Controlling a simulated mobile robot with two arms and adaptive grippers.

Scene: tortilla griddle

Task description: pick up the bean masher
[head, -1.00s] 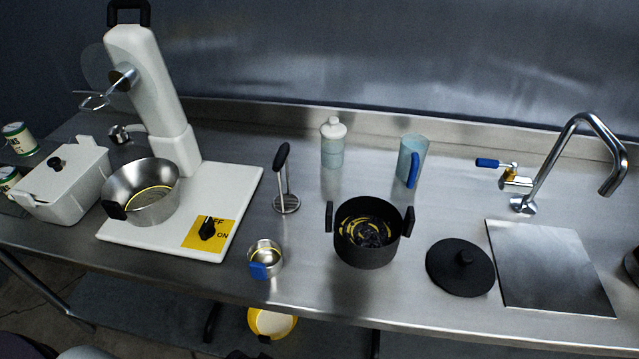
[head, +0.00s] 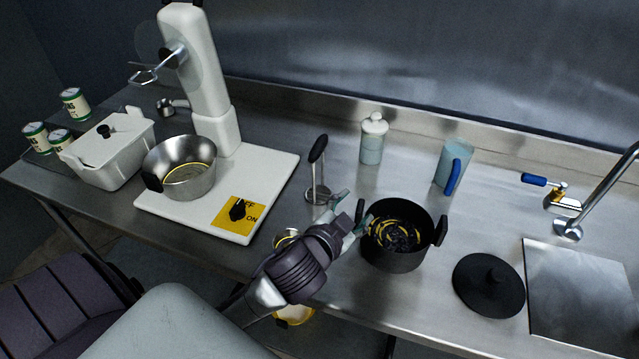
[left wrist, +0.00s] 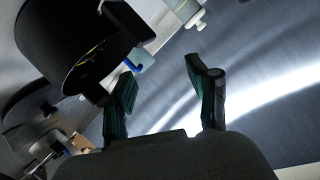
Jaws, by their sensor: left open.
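The bean masher (head: 317,165) stands upright on the steel counter between the mixer base and the black pot. It has a black handle and a round metal foot. My left gripper (head: 350,207) is open and empty, just right of and in front of the masher's foot, close to the black pot's left handle. In the left wrist view the open fingers (left wrist: 160,90) have nothing between them, and I cannot make out the masher there. My right gripper is not in view.
The black pot (head: 398,258) stands right beside my left gripper; it also shows in the left wrist view (left wrist: 75,40). The white mixer base (head: 170,212) is to the left. A white-lidded jar (head: 373,140) and a blue-handled pitcher (head: 453,165) stand behind.

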